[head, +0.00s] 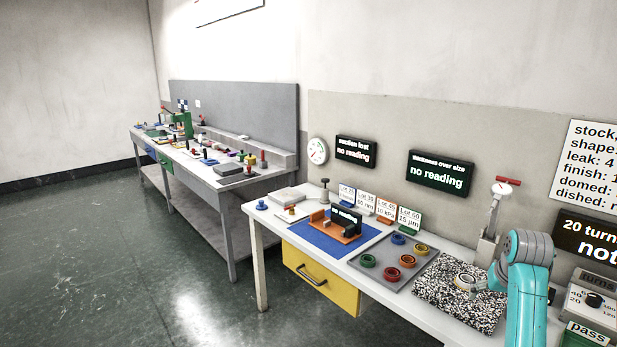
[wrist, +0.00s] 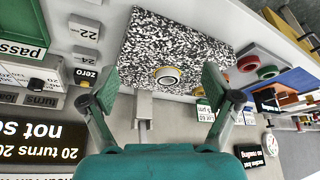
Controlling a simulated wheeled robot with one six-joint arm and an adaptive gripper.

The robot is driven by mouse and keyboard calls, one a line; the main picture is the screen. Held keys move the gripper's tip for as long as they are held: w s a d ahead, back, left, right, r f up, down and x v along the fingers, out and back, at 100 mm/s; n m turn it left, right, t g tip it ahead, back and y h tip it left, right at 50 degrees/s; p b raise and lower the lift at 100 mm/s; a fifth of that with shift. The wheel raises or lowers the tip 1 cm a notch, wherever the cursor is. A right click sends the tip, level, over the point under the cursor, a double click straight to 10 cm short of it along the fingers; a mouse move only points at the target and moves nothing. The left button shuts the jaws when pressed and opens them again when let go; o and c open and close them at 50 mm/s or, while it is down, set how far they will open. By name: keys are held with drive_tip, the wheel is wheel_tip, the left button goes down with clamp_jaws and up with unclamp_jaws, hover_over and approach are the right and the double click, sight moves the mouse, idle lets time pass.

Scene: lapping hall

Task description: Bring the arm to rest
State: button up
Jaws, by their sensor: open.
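My arm (head: 528,290) is teal and bent over the right end of the near bench in the head view. My gripper (wrist: 160,86) shows in the wrist view with its two fingers wide apart and nothing between them. A small pale ring with a yellowish edge (wrist: 167,77) lies on the black-and-white speckled plate (wrist: 170,35), beyond the fingers in the picture. I cannot tell the height of the fingers above it. In the head view the ring (head: 465,281) sits on the speckled plate (head: 440,296), just left of my arm, which partly hides that corner.
A grey tray (head: 385,276) with several coloured rings lies left of the plate. A blue mat (head: 310,236) bears an orange fixture (head: 337,228). A post with a red handle (head: 490,225) stands behind my arm. A dial box (head: 594,300) is at right. Open floor (head: 130,270) lies left.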

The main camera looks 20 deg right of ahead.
drive_tip(key=s+a+f+n+t, duration=0.1)
drive_tip(key=s+a+f+t, duration=0.1)
drive_tip(key=a+f, duration=0.9)
drive_tip(key=s+a+f+n+t, duration=0.2)
drive_tip(key=a+f, duration=0.8)
drive_tip(key=f, duration=0.2)
drive_tip(key=s+a+f+t, duration=0.1)
drive_tip(key=s+a+f, duration=0.2)
drive_tip(key=s+a, duration=0.5)
drive_tip(key=s+a+r+n+t, duration=0.3)
drive_tip(key=s+a+r, duration=0.1)
drive_tip(key=s+a, duration=0.9)
drive_tip(key=s+a+r+n+t+y, duration=0.1)
drive_tip(key=s+a+r+t+y, duration=0.1)
drive_tip(key=s+r, duration=1)
drive_tip(key=shift+s+a+r+n+t+y, duration=0.4)
drive_tip(key=shift+s+a+t, duration=0.2)
drive_tip(key=shift+s+a, duration=0.45)
